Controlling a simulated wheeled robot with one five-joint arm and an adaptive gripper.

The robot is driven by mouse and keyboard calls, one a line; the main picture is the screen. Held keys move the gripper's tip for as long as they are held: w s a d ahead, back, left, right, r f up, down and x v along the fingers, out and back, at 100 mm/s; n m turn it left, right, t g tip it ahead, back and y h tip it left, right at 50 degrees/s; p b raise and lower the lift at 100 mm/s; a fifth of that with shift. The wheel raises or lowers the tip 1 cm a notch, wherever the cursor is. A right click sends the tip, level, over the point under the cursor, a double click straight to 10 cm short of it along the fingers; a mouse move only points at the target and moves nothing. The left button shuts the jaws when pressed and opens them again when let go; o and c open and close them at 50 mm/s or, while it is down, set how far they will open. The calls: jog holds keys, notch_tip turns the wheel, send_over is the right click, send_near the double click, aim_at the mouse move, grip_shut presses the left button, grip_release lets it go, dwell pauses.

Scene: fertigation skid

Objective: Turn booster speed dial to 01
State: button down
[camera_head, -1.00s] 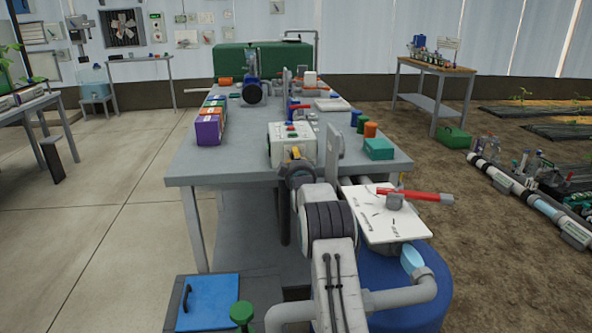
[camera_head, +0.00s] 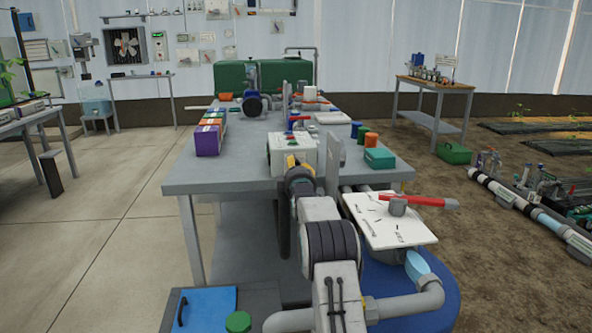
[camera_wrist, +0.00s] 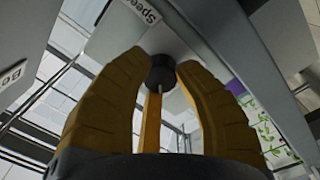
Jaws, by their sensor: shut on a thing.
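The booster speed dial (camera_wrist: 160,72) is a small black round knob with a pale pointer line. It sits on the pale face of a control box, under a label (camera_wrist: 143,10) that reads "Spee" before it is cut off.
The grey table (camera_head: 235,174) carries a row of coloured boxes (camera_head: 208,140) at left. An upright grey plate (camera_head: 334,160) stands just right of the control box. A white panel with a red-handled valve (camera_head: 425,201) lies to the right of my arm.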

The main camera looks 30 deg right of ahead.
jog(key=shift+a+r, duration=0.1)
jog(key=shift+r, duration=0.1)
jog(key=c, duration=1.4)
grip_release()
jog(key=o, duration=0.5)
jog(key=shift+w+f, duration=0.1)
jog(key=shift+f, duration=0.05)
jog(key=shift+v, duration=6)
